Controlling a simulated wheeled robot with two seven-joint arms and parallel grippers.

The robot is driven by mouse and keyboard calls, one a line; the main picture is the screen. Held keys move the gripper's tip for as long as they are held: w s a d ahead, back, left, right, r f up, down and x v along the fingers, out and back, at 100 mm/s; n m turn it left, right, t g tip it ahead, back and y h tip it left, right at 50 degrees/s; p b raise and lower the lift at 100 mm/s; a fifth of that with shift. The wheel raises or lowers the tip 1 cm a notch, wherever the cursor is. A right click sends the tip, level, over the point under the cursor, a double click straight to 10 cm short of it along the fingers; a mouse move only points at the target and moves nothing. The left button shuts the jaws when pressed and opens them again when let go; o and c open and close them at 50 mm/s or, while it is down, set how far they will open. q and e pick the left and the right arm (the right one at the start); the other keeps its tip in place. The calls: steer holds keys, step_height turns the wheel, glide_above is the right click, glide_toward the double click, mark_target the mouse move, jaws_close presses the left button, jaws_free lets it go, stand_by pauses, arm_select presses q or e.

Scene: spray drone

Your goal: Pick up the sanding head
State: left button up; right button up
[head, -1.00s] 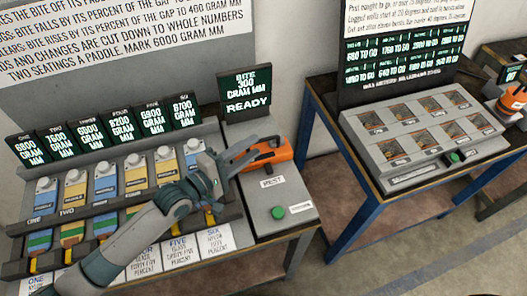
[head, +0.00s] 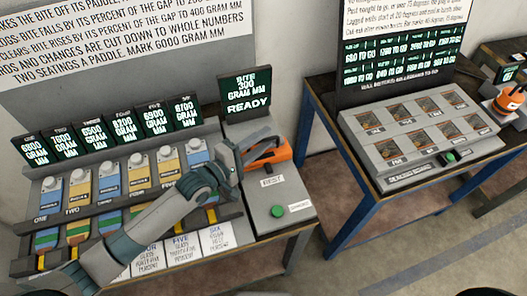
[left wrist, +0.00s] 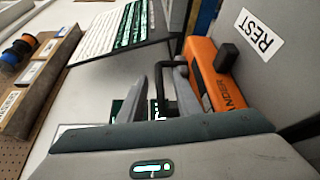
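The sanding head (head: 272,155) is an orange tool with a black handle, lying on the grey rest at the right end of the paddle bench. In the left wrist view its orange body (left wrist: 205,75), with partly hidden lettering ending "ANDER", lies beside the white REST label. My left gripper (head: 262,146) is at its left end in the head view. In the left wrist view the two grey fingers (left wrist: 165,90) stand apart, with the black bent handle (left wrist: 165,75) between them. A gap shows beside the handle, so the gripper looks open.
A rack of blue and yellow paddles (head: 110,180) stands left, under several green number screens. A READY screen (head: 246,92) rises behind the rest. A green button (head: 278,211) is in front. Right, another bench holds a grey panel (head: 420,130); a floor gap separates the benches.

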arm_select(q)
steer(key=shift+c, duration=0.7)
jaws_close()
stand_by(0.8)
